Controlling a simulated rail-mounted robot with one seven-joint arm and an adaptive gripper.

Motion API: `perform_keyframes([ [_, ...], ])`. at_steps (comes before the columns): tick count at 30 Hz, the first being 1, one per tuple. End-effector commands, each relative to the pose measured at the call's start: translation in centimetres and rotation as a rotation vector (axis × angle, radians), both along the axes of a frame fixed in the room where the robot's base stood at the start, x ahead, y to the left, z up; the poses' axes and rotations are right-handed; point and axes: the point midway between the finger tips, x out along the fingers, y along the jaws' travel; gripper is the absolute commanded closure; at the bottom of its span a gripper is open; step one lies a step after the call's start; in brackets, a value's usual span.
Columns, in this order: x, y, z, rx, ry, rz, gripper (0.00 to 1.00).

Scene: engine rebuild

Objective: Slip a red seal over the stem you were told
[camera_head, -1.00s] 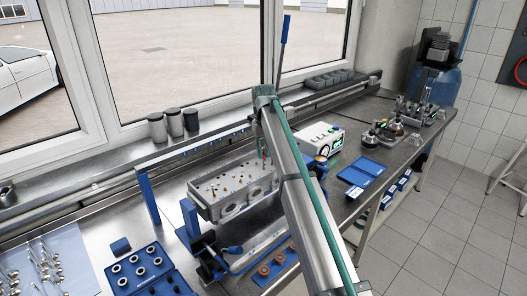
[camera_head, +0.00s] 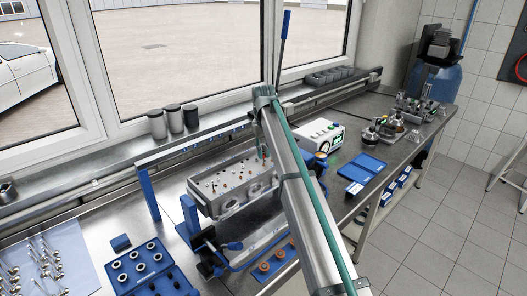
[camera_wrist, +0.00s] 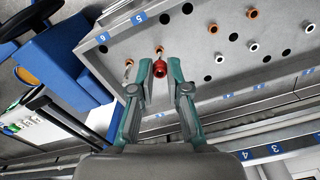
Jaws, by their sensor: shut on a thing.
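The grey cylinder head (camera_head: 232,211) stands on the bench in the head view, with small stems and seals on its top. In the wrist view its top face (camera_wrist: 195,72) shows dark holes, pale and orange-brown seals and blue number labels, among them 6 (camera_wrist: 102,37) and 5 (camera_wrist: 138,17). My gripper (camera_wrist: 160,72) is shut on a red seal (camera_wrist: 160,68), held between its teal fingertips over the head. A thin stem (camera_wrist: 128,72) shows just left of the fingers. An orange-brown fitting (camera_wrist: 159,48) lies just beyond the held seal. I cannot tell the gap below the seal.
A blue tray with orange-brown rings (camera_head: 264,267) lies in front of the head, partly behind my arm. A blue block with grey rings (camera_head: 137,268) and valves on a cloth (camera_head: 45,262) are at left. A blue upright (camera_head: 150,194) stands beside the head.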

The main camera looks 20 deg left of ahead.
Motion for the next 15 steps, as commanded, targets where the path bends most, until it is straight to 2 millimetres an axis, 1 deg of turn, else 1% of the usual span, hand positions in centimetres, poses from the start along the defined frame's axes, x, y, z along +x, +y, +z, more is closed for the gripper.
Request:
perform_keyframes([
  [6, 0.0, 0.0, 0.0, 0.0, 0.0, 0.0, 0.94],
  [7, 0.0, 0.0, 0.01, 0.0, 0.0, 0.0, 0.8],
  [11, 0.0, 0.0, 0.01, 0.0, 0.0, 0.0, 0.58],
  [12, -0.01, -0.01, 0.01, 0.0, 0.0, 0.0, 0.56],
  [15, -0.01, -0.01, 0.02, 0.0, 0.0, 0.0, 0.56],
])
